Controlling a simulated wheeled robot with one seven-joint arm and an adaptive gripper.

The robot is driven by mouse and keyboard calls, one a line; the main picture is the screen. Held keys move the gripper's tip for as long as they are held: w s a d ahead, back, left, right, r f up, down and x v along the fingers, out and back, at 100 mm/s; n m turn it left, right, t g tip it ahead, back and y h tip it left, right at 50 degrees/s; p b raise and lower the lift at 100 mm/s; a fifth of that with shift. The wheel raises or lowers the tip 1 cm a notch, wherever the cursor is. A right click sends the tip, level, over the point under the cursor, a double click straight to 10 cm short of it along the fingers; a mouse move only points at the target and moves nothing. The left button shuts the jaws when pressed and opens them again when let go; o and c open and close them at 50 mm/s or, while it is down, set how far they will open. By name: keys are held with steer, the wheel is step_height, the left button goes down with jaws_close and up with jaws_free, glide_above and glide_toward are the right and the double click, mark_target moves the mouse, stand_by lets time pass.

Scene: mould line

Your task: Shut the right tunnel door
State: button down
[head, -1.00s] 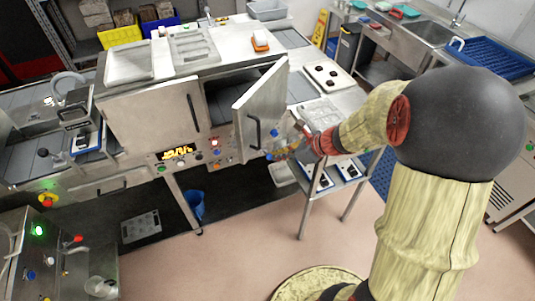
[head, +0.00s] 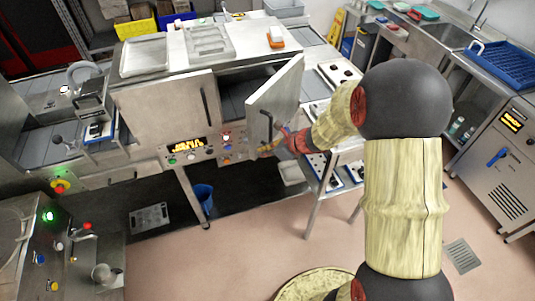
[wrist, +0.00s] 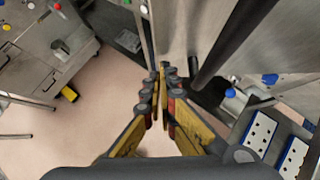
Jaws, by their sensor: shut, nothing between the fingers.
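The right tunnel door (head: 277,98) is a pale metal panel standing ajar, swung outward, with a dark gap into the tunnel on its left. Its black bar handle (head: 268,127) is on the outer face and also shows close up in the wrist view (wrist: 232,45). My gripper (head: 264,151) is low in front of this door, near the lower end of the handle. In the wrist view, my gripper's fingertips (wrist: 161,72) are together and empty, left of the handle. I cannot tell whether they touch the door. The left tunnel door (head: 165,112) is closed.
A control panel (head: 188,150) with lit digits and buttons lies under the doors. A side table (head: 328,185) with white-and-blue trays stands right of my gripper. A blue bucket (head: 203,198) is under the tunnel. The pink floor (head: 195,260) in front is clear.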

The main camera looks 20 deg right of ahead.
steer(key=shift+a, duration=0.1)
steer(key=w+a+m+t+h+b, duration=0.1)
steer(key=w+a+m+h+b, duration=0.1)
steer(key=w, duration=0.8)
steer(key=w+a+m+t+h+b, duration=0.1)
steer(key=w+a+m+h, duration=0.3)
steer(key=w, duration=0.7)
steer(key=a+m+b, duration=0.1)
steer(key=a+m, duration=0.1)
steer(key=a, duration=0.1)
steer(key=shift+a, duration=0.35)
steer(key=shift+w+r, duration=0.1)
steer(key=shift+r, duration=0.2)
